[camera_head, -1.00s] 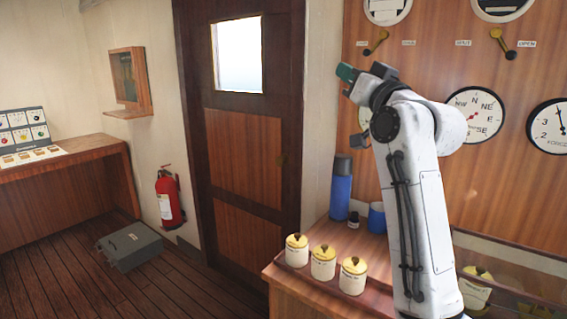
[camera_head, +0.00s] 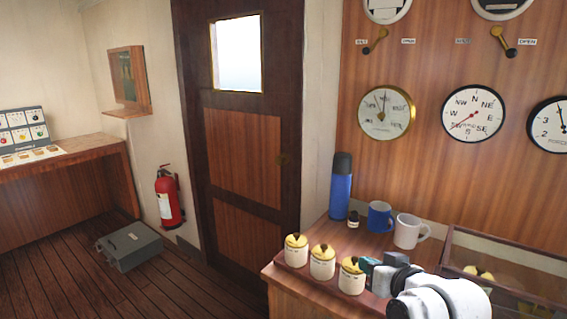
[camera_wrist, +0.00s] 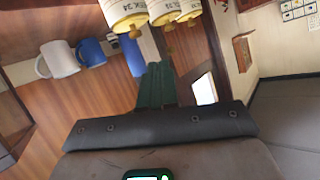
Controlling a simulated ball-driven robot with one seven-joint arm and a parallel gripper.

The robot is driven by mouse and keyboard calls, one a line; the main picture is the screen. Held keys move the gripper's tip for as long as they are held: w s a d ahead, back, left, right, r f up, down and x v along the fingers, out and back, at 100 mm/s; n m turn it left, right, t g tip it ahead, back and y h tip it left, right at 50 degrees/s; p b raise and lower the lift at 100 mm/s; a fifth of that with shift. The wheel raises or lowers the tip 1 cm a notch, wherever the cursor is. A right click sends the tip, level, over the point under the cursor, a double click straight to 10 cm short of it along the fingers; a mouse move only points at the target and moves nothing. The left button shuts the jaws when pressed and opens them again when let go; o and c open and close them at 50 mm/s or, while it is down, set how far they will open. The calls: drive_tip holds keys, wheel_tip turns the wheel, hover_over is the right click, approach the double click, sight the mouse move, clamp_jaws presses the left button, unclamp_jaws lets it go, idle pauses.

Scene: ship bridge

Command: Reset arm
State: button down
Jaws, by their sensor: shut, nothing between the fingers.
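My arm is low at the lower right of the head view. My gripper (camera_head: 367,270) is at the counter's front edge, just right of the rightmost of the yellow-lidded jars (camera_head: 352,277). I cannot tell whether it touches that jar. In the wrist view my gripper (camera_wrist: 155,72) shows green fingers closed together with nothing between them. The jars also show in the wrist view (camera_wrist: 124,12), close to the fingertips.
On the counter behind stand a blue flask (camera_head: 341,188), a small dark bottle (camera_head: 353,220), a blue mug (camera_head: 380,216) and a white mug (camera_head: 408,231). A glass-topped case (camera_head: 500,250) is at the right. A grey case (camera_head: 130,246) and fire extinguisher (camera_head: 168,198) are by the door (camera_head: 242,150).

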drive_tip(key=s+d+f+g+h, duration=0.2)
drive_tip(key=s+d+f+g, duration=0.15)
drive_tip(key=s+f, duration=1)
drive_tip(key=s+d+f+g, duration=0.2)
drive_tip(key=s+f, duration=0.2)
drive_tip(key=s, duration=0.6)
drive_tip(key=s+d+f+m+g+h, duration=0.1)
drive_tip(key=s+f+g, duration=0.2)
drive_tip(key=s, duration=0.6)
drive_tip(key=s+d+f+g+h, duration=0.1)
drive_tip(key=s+f, duration=0.4)
drive_tip(key=s, duration=0.5)
drive_tip(key=shift+s+d+g, duration=0.35)
drive_tip(key=shift+d+g, duration=0.45)
drive_tip(key=shift+g, duration=0.35)
drive_tip(key=shift+w, duration=0.1)
